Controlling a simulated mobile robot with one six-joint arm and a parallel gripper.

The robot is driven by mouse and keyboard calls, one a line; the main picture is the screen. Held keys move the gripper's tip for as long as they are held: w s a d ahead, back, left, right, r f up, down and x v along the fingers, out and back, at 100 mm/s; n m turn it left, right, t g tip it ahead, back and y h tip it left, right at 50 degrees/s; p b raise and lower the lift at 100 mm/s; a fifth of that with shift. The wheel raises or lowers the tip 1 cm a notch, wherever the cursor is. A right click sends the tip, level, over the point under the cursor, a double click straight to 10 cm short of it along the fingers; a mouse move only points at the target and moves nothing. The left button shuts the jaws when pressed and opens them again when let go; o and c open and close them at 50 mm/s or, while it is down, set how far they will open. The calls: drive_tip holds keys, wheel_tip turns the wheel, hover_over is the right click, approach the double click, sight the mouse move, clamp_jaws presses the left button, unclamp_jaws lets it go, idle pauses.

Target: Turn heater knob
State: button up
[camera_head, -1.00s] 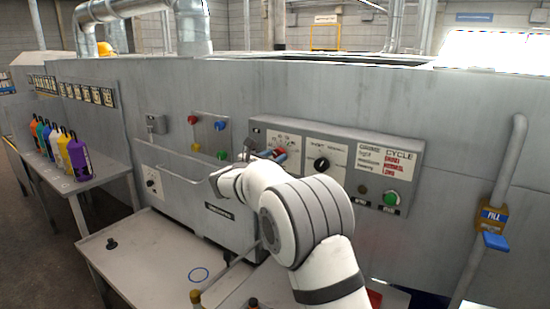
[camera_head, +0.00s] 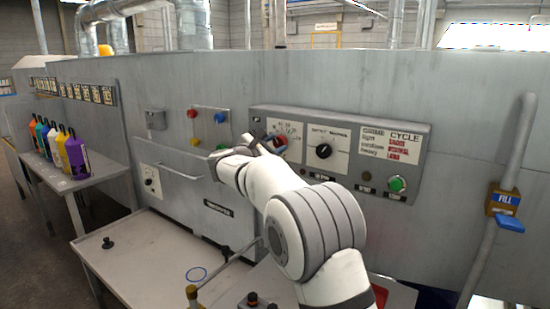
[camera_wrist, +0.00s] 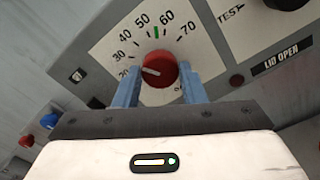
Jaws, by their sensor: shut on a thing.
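The red heater knob (camera_wrist: 159,69) sits on a white dial face with numbers from about 20 to 70 in the wrist view. Its white pointer line points left, toward the low end near 20. A green mark (camera_wrist: 156,32) lies between 50 and 60. My gripper (camera_wrist: 157,80) has its two blue fingers on either side of the knob, shut on it. In the head view the dial (camera_head: 293,131) is on the left of the grey control panel (camera_head: 342,122), and my arm partly hides the knob.
A black selector knob (camera_head: 323,151) is right of the dial, and a green button (camera_head: 397,184) is farther right. Coloured buttons (camera_head: 193,113) are on the wall at left. Bottles (camera_head: 76,155) stand on the left table. A blue-handled FILL pipe (camera_head: 510,224) is at right.

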drive_tip(key=m+b, duration=0.6)
drive_tip(key=b, duration=0.1)
drive_tip(key=shift+f+m, duration=0.3)
drive_tip(key=shift+f, duration=0.1)
drive_tip(key=shift+m+b, duration=2.4)
drive_tip(key=shift+m, duration=0.5)
drive_tip(key=o, duration=1)
drive_tip(key=shift+s+r, duration=0.1)
drive_tip(key=shift+r, duration=0.1)
drive_tip(key=v, duration=0.7)
drive_tip(key=shift+s+a+b, duration=0.25)
drive_tip(key=shift+s+b, duration=0.05)
drive_tip(key=shift+b, duration=0.15)
